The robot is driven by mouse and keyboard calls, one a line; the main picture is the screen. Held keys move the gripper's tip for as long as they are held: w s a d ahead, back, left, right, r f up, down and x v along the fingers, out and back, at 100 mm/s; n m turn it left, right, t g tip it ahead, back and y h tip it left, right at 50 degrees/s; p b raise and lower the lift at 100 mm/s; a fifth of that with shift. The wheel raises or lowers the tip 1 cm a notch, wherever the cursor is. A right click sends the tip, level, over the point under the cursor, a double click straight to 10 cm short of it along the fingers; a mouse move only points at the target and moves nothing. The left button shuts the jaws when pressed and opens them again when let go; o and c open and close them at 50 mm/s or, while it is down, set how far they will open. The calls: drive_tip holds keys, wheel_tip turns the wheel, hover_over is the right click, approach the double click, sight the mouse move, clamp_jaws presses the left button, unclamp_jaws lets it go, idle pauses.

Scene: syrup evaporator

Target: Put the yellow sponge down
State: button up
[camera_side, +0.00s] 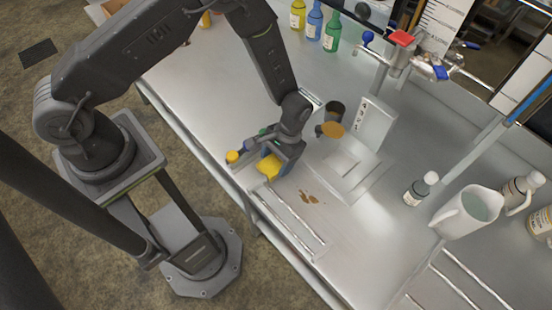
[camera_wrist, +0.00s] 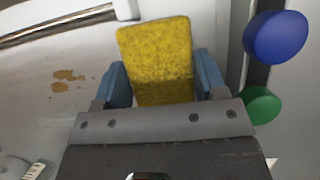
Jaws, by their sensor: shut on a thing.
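The yellow sponge (camera_side: 269,167) is held in my gripper (camera_side: 272,172) near the front edge of the metal counter in the side view. In the wrist view, the sponge (camera_wrist: 157,60) stands out between the two blue fingers of my gripper (camera_wrist: 160,84), which are shut on its sides. I cannot tell whether its far end touches the counter. Brown spill spots (camera_side: 309,197) lie on the counter just right of the gripper in the side view; they also show at the left in the wrist view (camera_wrist: 66,80).
Blue (camera_wrist: 275,36) and green (camera_wrist: 260,105) round knobs are close right of the sponge in the wrist view. A yellow knob (camera_side: 232,156) is beside the gripper. A scale (camera_side: 350,165), a small bottle (camera_side: 421,190) and a pitcher (camera_side: 468,212) stand to the right.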

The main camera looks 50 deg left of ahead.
drive_tip(key=o, duration=0.7)
drive_tip(key=shift+f, duration=0.4)
drive_tip(key=shift+o, duration=0.8)
drive_tip(key=v, duration=1.3)
drive_tip(key=shift+s+r, duration=0.15)
drive_tip(key=shift+s, duration=0.1)
drive_tip(key=s+a+r+t, duration=0.2)
drive_tip(key=a+r, duration=0.1)
drive_tip(key=r, duration=0.7)
drive_tip(key=s+a+r+t, duration=0.2)
drive_tip(key=a+r+t, duration=0.1)
drive_tip(key=r, duration=0.7)
drive_tip(key=s+a+r+t, duration=0.2)
drive_tip(key=s+r, duration=0.2)
drive_tip(key=s, duration=0.2)
drive_tip(key=s+a+r+t, duration=0.3)
drive_tip(key=s+r, duration=0.1)
drive_tip(key=s, duration=0.2)
drive_tip(key=shift+s, duration=0.35)
